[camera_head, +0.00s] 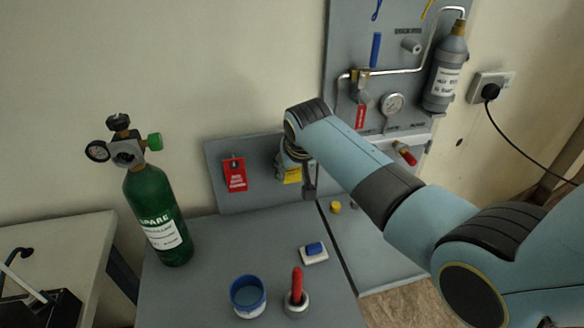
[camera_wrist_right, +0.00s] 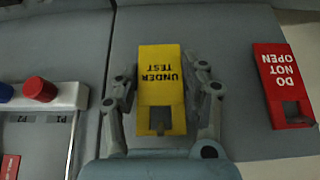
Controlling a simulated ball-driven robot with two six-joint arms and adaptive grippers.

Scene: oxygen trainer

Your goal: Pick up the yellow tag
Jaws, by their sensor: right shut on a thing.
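The yellow tag (camera_wrist_right: 161,70) reads "UNDER TEST" and lies between the two fingers of my right gripper (camera_wrist_right: 161,84) in the right wrist view. The fingers are shut on its two sides. In the head view the yellow tag (camera_head: 291,176) shows only partly, at the grey upright board behind the bench, with my right gripper (camera_head: 304,184) over it. I cannot tell whether the tag still touches the board. My left gripper is not in view.
A red "DO NOT OPEN" tag (camera_head: 234,174) hangs left of the yellow one; it also shows in the wrist view (camera_wrist_right: 284,85). A green cylinder (camera_head: 157,215), a blue-rimmed cup (camera_head: 248,296) and a red-handled item (camera_head: 297,295) stand on the bench.

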